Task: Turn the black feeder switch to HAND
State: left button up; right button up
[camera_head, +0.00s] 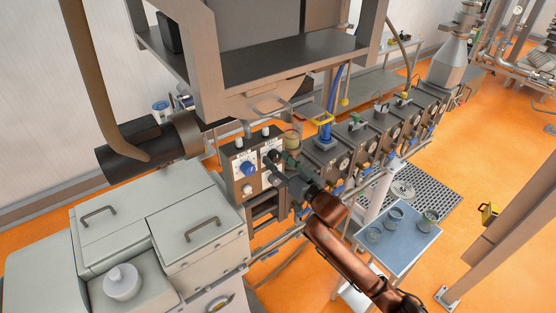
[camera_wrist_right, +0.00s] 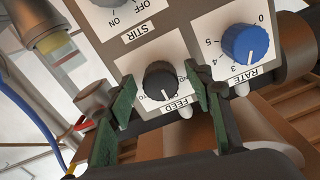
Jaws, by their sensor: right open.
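The black feeder switch (camera_wrist_right: 160,80), a round knob with a white pointer line, sits above the FEED label in the right wrist view. Its line points down toward that label, slightly to the right. The small position words around it are partly hidden and unreadable. My right gripper (camera_wrist_right: 160,97) is open, with one green finger on each side of the knob; I cannot tell whether they touch it. In the head view my right gripper (camera_head: 280,171) is at the control panel (camera_head: 234,162) and covers part of its right side. My left gripper is not in view.
A blue RATE knob (camera_wrist_right: 245,43) sits close right of the fingers in the wrist view, and the STIR plate (camera_wrist_right: 138,40) is above. In the head view, a row of grey units (camera_head: 355,135) extends right of the panel, and a small table (camera_head: 400,258) with glass containers stands below right.

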jog(key=shift+c, duration=1.3)
jog(key=c, duration=0.9)
jog(key=shift+n, duration=0.3)
jog(key=n, duration=0.5)
jog(key=shift+w+d+n+p, duration=0.1)
jog(key=shift+n+p, duration=0.2)
jog(key=shift+p, duration=0.05)
jog(key=n, duration=0.5)
jog(key=shift+r+n, duration=0.1)
jog(key=shift+n, duration=0.2)
